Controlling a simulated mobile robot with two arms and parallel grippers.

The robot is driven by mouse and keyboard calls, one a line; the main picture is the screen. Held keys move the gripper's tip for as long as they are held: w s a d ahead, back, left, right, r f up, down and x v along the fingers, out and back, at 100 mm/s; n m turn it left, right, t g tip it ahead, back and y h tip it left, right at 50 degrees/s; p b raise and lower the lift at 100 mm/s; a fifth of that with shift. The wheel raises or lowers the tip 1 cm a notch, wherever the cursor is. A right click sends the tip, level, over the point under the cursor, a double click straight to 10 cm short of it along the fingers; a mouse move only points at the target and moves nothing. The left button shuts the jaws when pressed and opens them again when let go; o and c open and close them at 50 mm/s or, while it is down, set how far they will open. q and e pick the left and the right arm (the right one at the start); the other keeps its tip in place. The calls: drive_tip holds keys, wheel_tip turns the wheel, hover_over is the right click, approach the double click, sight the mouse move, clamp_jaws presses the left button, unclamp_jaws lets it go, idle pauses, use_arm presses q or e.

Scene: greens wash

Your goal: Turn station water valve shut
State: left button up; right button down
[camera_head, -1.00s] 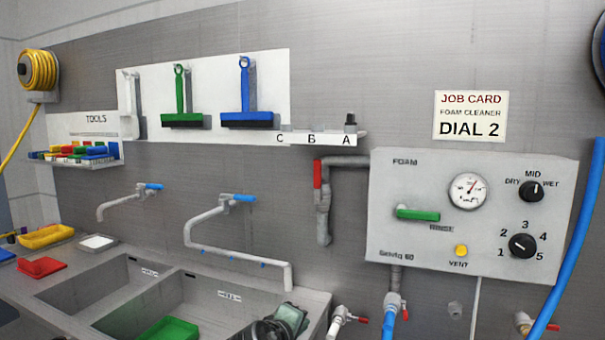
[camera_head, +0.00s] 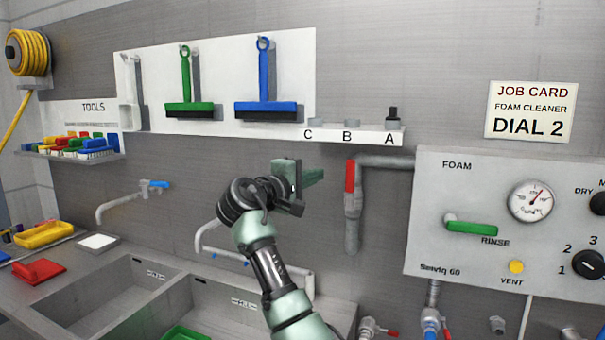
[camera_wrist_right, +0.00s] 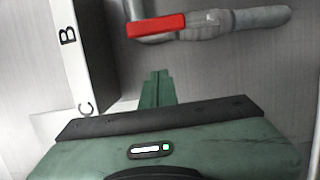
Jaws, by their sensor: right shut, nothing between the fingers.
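A red valve lever (camera_head: 350,177) sits on the grey wall pipe (camera_head: 352,232), left of the foam panel. The lever points up and down, along the pipe. My right gripper (camera_head: 314,175) is shut and empty, just left of the lever and apart from it in the picture. In the right wrist view, the closed fingertips (camera_wrist_right: 157,82) show below the red lever (camera_wrist_right: 156,27), with a gap between them. The pipe (camera_wrist_right: 250,20) runs beyond the lever there. My left gripper is not in view.
A shelf lettered C, B, A (camera_head: 350,133) juts out above my right gripper; its edge (camera_wrist_right: 88,50) is close in the wrist view. The foam panel (camera_head: 450,250) stands to the right. A blue-handled tap (camera_head: 155,184) and sinks (camera_head: 105,290) lie left and below.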

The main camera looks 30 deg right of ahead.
sight(350, 186)
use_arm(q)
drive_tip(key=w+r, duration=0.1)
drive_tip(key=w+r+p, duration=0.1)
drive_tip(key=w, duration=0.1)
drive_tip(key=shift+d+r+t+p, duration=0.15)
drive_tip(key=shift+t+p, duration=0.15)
use_arm(e)
drive_tip(key=d, duration=0.1)
drive_tip(key=s+d, duration=0.1)
drive_tip(key=d, duration=0.1)
drive_tip(key=s+d, duration=0.1)
drive_tip(key=shift+d, duration=0.25)
drive_tip(key=shift+d, duration=0.15)
